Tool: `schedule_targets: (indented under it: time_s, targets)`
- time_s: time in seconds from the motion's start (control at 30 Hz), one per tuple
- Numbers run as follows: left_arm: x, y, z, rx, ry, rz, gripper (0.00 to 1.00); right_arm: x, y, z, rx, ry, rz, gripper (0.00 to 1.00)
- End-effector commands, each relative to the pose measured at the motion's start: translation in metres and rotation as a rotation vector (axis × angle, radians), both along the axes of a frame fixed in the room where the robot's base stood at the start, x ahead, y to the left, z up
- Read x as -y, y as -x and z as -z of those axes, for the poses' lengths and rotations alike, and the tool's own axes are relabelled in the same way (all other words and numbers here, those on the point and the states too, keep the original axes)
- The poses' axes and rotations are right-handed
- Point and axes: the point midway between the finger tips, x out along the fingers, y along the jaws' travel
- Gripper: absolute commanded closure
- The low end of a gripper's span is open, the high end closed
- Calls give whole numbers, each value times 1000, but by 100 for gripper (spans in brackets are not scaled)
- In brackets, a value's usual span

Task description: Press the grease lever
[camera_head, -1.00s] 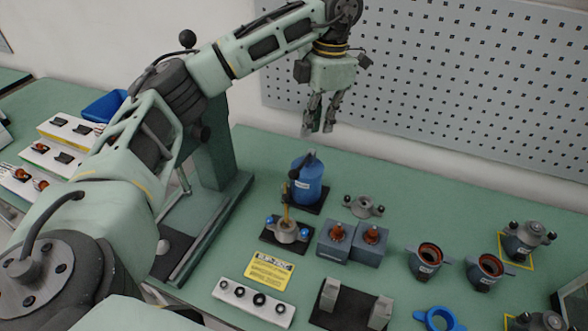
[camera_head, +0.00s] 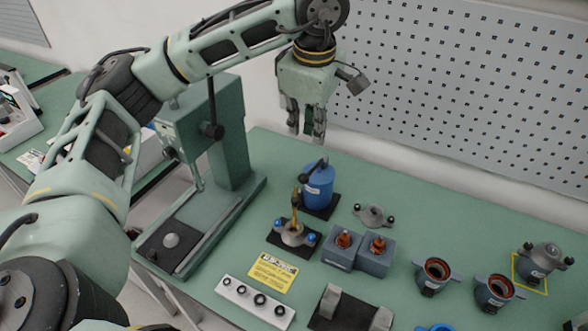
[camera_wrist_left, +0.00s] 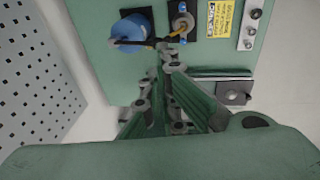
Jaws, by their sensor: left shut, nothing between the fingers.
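The blue grease canister (camera_head: 319,185) stands upright on a dark base plate on the green bench, with a dark lever (camera_head: 317,164) on its top. In the left wrist view, the canister (camera_wrist_left: 131,31) is at the top, and the dark lever (camera_wrist_left: 152,42) reaches right, toward the yellow nozzle. My left gripper (camera_head: 306,138) points down in the air above and slightly left of the canister, apart from the lever. It is shut and empty. In the left wrist view, its fingers (camera_wrist_left: 165,65) partly overlap the lever's area. My right gripper is not in view.
A grey fixture with blue knobs and a yellow upright nozzle (camera_head: 294,234) stands before the canister. A green press (camera_head: 226,140) stands left, under my arm. Blocks with copper parts (camera_head: 358,252) and several motor housings are at right. A perforated panel (camera_head: 470,90) bounds the back.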

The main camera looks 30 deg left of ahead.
Motion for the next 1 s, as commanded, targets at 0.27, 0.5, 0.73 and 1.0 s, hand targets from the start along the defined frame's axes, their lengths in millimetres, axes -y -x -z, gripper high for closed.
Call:
schedule_targets:
  time_s: [0.27,0.5,0.73,1.0]
  targets:
    - [0,0,0,1,-1,4,100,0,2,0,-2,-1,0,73]
    - [-3,-2,16,-4,-2,1,100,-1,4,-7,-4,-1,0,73]
    - [-8,-9,61,-6,-2,1,100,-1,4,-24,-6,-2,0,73]
    - [-15,-17,111,-4,-2,1,100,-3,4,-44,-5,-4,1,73]
